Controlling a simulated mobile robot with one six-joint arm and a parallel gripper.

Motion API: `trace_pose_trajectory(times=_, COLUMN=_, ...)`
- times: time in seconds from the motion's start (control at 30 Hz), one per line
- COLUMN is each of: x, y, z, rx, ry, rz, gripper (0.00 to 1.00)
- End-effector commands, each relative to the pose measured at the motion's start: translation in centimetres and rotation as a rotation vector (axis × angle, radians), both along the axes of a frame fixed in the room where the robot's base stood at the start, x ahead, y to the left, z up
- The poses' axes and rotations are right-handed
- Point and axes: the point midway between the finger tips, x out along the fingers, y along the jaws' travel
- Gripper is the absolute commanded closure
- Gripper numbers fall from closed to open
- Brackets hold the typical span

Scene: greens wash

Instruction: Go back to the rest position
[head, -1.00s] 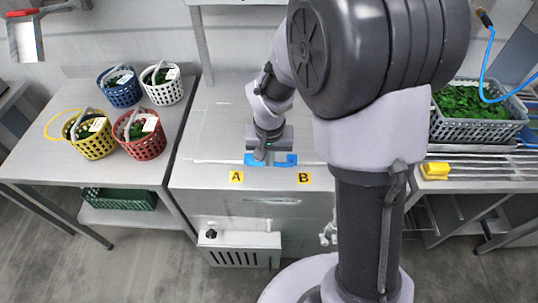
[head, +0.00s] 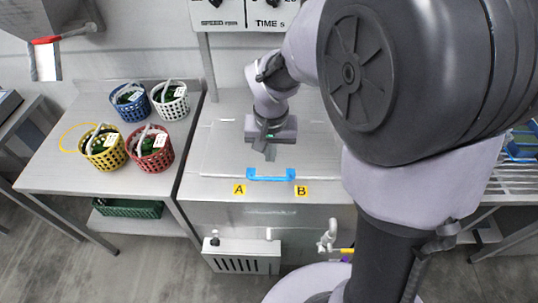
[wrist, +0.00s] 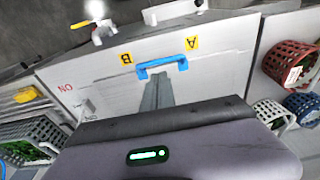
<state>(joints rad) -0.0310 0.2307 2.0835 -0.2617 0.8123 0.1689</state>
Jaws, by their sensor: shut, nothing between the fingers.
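My gripper (head: 270,152) hangs over the closed steel lid of the wash unit in the head view, with its fingers together and empty. The blue handle (head: 271,175) lies at the lid's front edge, between the yellow labels A (head: 239,189) and B (head: 301,190). The fingers are above and behind the handle, apart from it. In the wrist view the shut fingers (wrist: 157,92) point toward the blue handle (wrist: 163,66), with a gap hard to judge.
Blue (head: 130,100), white (head: 170,100), yellow (head: 103,148) and red (head: 150,148) baskets stand on the left table (head: 62,172). A control panel (head: 245,14) is on the back wall. A grey crate of greens (wrist: 30,140) shows in the wrist view.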

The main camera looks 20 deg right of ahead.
Motion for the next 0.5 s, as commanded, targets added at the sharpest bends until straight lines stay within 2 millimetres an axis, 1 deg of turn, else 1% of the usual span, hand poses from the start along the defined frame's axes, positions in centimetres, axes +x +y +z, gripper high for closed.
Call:
trace_pose_trajectory(times=0.03, x=0.0, y=0.0, z=0.3, rx=0.000, ry=0.000, rz=0.000, gripper=1.00)
trace_pose_trajectory(times=0.17, x=-0.2, y=0.0, z=0.6, rx=0.002, ry=-0.004, rz=-0.001, gripper=1.00)
trace_pose_trajectory(times=0.23, x=-1.2, y=0.2, z=2.2, rx=0.015, ry=-0.034, rz=-0.008, gripper=1.00)
trace_pose_trajectory(times=0.27, x=-2.0, y=0.3, z=3.3, rx=0.026, ry=-0.057, rz=-0.013, gripper=1.00)
trace_pose_trajectory(times=0.3, x=-3.5, y=0.5, z=5.1, rx=0.044, ry=-0.095, rz=-0.022, gripper=1.00)
trace_pose_trajectory(times=0.37, x=-6.5, y=1.0, z=7.6, rx=0.079, ry=-0.155, rz=-0.033, gripper=1.00)
trace_pose_trajectory(times=0.4, x=-8.6, y=1.4, z=8.8, rx=0.103, ry=-0.195, rz=-0.039, gripper=1.00)
trace_pose_trajectory(times=0.5, x=-13.2, y=2.3, z=10.6, rx=0.159, ry=-0.285, rz=-0.047, gripper=1.00)
